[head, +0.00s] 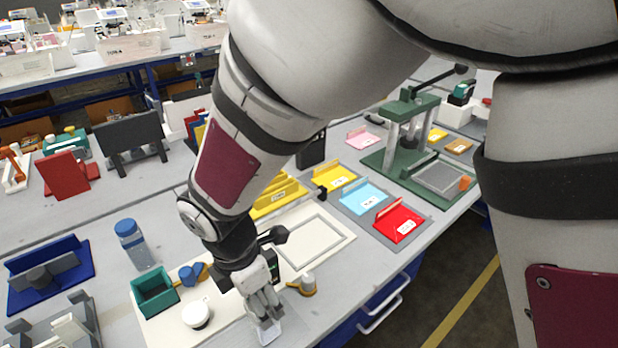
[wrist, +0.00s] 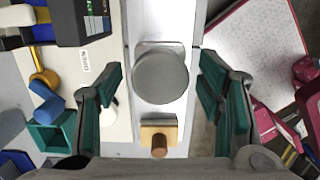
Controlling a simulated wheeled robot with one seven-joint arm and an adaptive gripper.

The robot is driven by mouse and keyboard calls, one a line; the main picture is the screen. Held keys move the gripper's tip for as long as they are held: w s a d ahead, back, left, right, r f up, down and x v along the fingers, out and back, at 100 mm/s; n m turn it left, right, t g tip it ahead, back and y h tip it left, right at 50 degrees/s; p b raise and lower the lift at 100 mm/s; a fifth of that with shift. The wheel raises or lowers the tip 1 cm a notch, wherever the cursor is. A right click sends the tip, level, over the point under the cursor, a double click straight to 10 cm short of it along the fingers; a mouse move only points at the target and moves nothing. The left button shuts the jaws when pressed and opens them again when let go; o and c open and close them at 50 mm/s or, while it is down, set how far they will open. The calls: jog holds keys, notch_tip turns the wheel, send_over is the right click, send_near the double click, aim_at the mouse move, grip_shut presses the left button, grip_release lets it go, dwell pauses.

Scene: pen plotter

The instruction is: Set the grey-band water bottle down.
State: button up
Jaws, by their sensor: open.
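The bottle shows from above in the wrist view as a round grey top (wrist: 160,78) with a pale rim behind it. It appears upright, over a light grey surface. My gripper (wrist: 160,90) is open, with one green-padded finger on each side of the bottle and a visible gap on both sides. In the head view my gripper (head: 264,304) points down near the table's front edge, and a pale part of the bottle (head: 268,333) shows below the fingers. The fingers hide most of its body there, so its grey band cannot be made out.
A teal bin (head: 155,292), a white round jar (head: 196,314) and a blue-capped bottle (head: 134,244) stand left of my gripper. In the wrist view a wooden knobbed block (wrist: 158,133) lies close to the bottle.

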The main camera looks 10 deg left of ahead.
jog(key=r, duration=0.8)
jog(key=shift+s+a+r, duration=0.2)
jog(key=shift+s+a, duration=0.15)
jog(key=shift+s, duration=0.05)
jog(key=w+d+r+m, duration=0.1)
jog(key=d+r+m, duration=0.25)
jog(key=d, duration=0.25)
jog(key=w+d+r+m+t, duration=0.1)
jog(key=d+r+m, duration=0.25)
jog(key=d, duration=0.35)
jog(key=w+d+r+m, duration=0.1)
jog(key=d+r+m, duration=0.2)
jog(key=d+m, duration=0.25)
jog(key=s+d+r+m+t, duration=0.1)
jog(key=s+d+m, duration=0.4)
jog(key=d+m, duration=0.2)
jog(key=s+d+r+m, duration=0.1)
jog(key=s+d+m, duration=0.4)
jog(key=d+m, duration=0.3)
jog(key=shift+s+d+r+t+y, duration=0.15)
jog(key=shift+s+d+t+y, duration=0.2)
jog(key=shift+d, duration=0.6)
jog(key=shift+r+p, duration=0.1)
jog(key=shift+p, duration=0.2)
